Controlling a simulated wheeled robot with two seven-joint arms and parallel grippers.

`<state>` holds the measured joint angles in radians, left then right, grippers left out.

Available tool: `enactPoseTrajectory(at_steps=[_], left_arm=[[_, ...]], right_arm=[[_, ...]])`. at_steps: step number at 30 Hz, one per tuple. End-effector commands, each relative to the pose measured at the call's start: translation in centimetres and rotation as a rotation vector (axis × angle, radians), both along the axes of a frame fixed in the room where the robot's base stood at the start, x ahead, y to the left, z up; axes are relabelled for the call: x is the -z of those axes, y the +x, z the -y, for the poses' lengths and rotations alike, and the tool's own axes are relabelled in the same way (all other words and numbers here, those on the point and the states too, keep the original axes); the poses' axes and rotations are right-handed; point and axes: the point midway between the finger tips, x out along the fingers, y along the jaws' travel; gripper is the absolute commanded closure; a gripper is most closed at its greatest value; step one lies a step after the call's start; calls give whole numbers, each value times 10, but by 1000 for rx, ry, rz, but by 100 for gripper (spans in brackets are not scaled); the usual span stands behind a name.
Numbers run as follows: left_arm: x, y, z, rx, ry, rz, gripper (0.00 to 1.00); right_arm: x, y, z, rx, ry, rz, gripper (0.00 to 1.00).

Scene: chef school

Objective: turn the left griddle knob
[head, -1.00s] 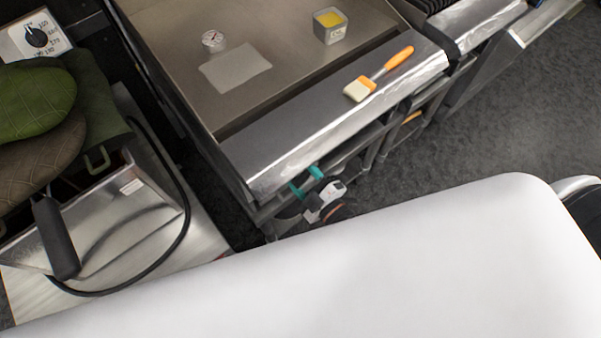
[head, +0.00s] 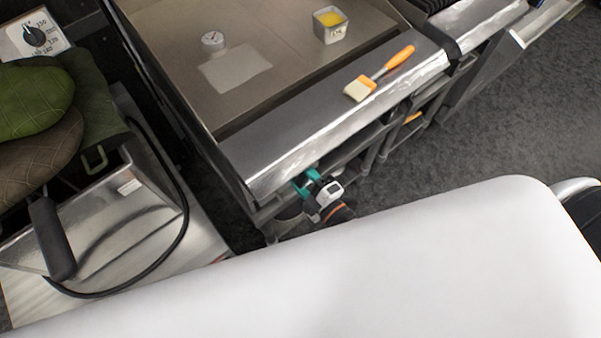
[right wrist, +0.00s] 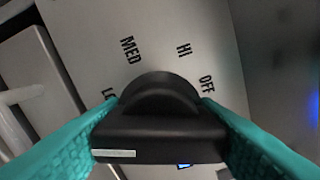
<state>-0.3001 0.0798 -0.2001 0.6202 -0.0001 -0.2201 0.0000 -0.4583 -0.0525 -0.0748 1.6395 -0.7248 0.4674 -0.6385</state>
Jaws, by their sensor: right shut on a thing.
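The black griddle knob (right wrist: 160,138) fills the lower middle of the right wrist view, with a pale mark at its lower left. The panel behind it (right wrist: 190,22) reads LO, MED, HI and OFF around the knob. My right gripper (right wrist: 161,108) is shut on the knob, one teal finger on each side. In the head view my right gripper (head: 306,182) is at the front face of the griddle (head: 235,150), below its front ledge; the knob is hidden there. My left gripper is not in view.
A brush with an orange handle (head: 398,58) lies on the front ledge. A small tin (head: 330,32) and a dial gauge (head: 213,40) are on the griddle top.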

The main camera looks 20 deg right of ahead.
Motion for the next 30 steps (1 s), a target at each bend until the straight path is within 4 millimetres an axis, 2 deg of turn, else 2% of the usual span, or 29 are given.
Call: enactPoseTrajectory(at_steps=[4, 5, 9, 20, 23, 30], left_arm=[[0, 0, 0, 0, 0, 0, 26], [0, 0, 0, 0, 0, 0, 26], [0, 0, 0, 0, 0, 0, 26], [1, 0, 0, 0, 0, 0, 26], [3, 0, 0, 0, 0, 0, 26], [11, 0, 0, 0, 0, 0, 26]], right_arm=[[2, -1, 0, 1, -1, -5, 68], [2, -1, 0, 1, -1, -5, 44], [1, -1, 0, 1, 1, -4, 24], [1, -6, 2, 0, 1, -3, 24], [2, -19, 7, 0, 1, -4, 24], [3, -68, 24, 1, 1, -6, 24]])
